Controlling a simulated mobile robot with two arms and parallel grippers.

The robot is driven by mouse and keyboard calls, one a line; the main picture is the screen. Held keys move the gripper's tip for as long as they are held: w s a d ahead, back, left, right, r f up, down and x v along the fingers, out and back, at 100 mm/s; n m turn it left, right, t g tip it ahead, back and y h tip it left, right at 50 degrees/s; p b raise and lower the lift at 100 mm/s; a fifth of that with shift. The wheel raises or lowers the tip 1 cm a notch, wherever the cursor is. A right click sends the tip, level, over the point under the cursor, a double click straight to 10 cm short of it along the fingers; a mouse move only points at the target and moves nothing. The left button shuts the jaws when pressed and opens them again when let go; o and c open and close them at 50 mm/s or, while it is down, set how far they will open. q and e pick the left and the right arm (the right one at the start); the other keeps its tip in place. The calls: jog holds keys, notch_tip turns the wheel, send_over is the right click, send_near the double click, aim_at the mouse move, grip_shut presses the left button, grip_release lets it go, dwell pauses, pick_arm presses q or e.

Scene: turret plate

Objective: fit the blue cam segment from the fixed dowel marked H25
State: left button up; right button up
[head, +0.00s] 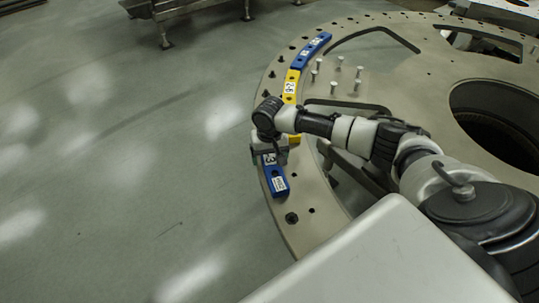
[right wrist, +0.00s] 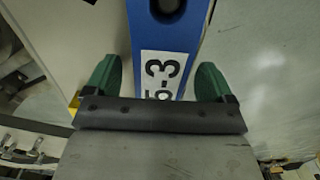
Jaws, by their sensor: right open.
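A blue cam segment (head: 277,182) lies along the rim of the turret plate (head: 305,228), with white labels on top. In the right wrist view, this blue segment (right wrist: 182,32) has a label ending in "-3" and a dark hole near the top. My right gripper (head: 268,150) is over the segment's far part. In the right wrist view its two green fingers (right wrist: 156,78) stand apart, one on each side of the segment. No H25 mark is readable. My left gripper is not in view.
A yellow segment (head: 291,86) and another blue segment (head: 311,50) follow along the rim. Several upright pins (head: 339,62) stand inward of them. The plate has large openings, including a round one (head: 500,112). Open floor (head: 120,150) lies left.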

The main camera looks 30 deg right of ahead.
notch_tip(320, 180, up, 11)
jog(key=b, duration=0.1)
dwell(0.4)
jog(key=shift+f, duration=0.15)
dwell(0.4)
